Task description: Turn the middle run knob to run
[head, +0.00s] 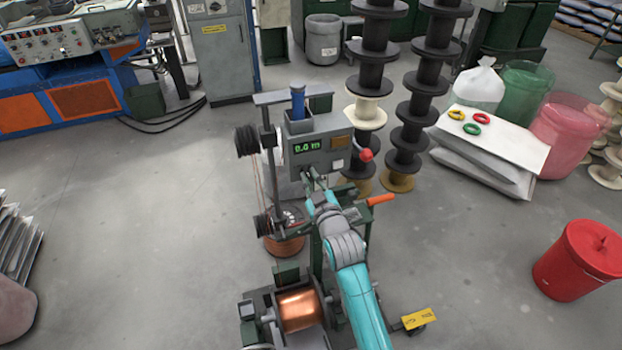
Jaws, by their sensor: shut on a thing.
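The grey control box (326,150) stands on the winding machine in the middle of the head view. Its green display (305,147) seems to read 0.0 m. My gripper (312,176) is at the lower front of this box, below the display, shut on the run knob there. The jaws cover the knob, so its setting cannot be read. A red round knob (366,155) sticks out at the box's right side, apart from my gripper.
A copper spool (299,309) sits low on the machine, left of my arm. An orange handle (380,199) juts out right of my gripper. Stacks of black spools (412,135) stand behind.

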